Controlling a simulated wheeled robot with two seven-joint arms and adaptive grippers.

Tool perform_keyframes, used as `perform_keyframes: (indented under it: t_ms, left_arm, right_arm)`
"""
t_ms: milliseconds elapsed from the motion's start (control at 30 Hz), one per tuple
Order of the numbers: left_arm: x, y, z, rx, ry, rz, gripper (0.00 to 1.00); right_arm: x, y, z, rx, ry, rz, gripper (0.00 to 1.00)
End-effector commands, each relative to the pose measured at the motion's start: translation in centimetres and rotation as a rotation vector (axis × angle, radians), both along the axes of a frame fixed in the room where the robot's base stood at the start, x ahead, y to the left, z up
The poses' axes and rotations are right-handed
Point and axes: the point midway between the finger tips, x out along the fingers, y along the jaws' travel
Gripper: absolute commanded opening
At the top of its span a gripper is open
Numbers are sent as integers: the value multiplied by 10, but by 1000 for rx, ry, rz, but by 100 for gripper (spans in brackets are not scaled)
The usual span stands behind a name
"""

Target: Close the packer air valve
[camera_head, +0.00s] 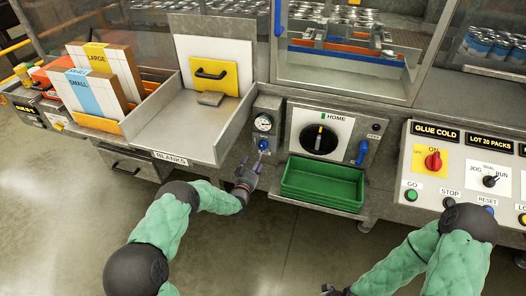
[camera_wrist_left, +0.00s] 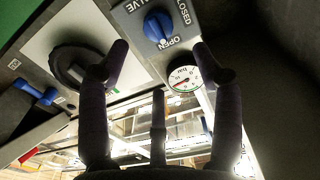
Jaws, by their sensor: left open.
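The packer air valve is a blue knob (camera_head: 263,144) under a round pressure gauge (camera_head: 264,123) on a grey panel. In the left wrist view the knob (camera_wrist_left: 158,24) shows a white mark beside the word OPEN; a partly visible CLOSED label is to its right. The gauge (camera_wrist_left: 185,78) has a red needle. My left gripper (camera_head: 250,163) is open and empty, just below the knob in the head view. Only a dark bit of my right gripper (camera_head: 330,290) shows at the bottom edge.
A black HOME dial (camera_head: 320,139) and a blue lever (camera_head: 362,152) are right of the valve. A green tray (camera_head: 320,183) sits below them. The blanks tray (camera_head: 180,125) is to the left, and a control panel (camera_head: 465,170) with switches is to the right.

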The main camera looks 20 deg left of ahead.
Motion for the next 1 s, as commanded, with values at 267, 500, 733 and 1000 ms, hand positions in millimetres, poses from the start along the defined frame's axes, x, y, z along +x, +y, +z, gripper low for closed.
perform_keyframes:
  t_ms: [267,500,733,1000]
  left_arm:
    - [50,-3,-4,-1,0,-1,65]
    - [80,-4,-3,-1,1,-1,65]
    - [89,-4,-1,-2,3,-1,65]
    - [89,-4,-1,-2,3,0,48]
  right_arm:
    - [0,0,-23,0,0,0,49]
    - [0,0,-34,0,0,-1,49]
    - [0,0,-36,0,0,-1,49]
    - [0,0,-36,0,0,-1,49]
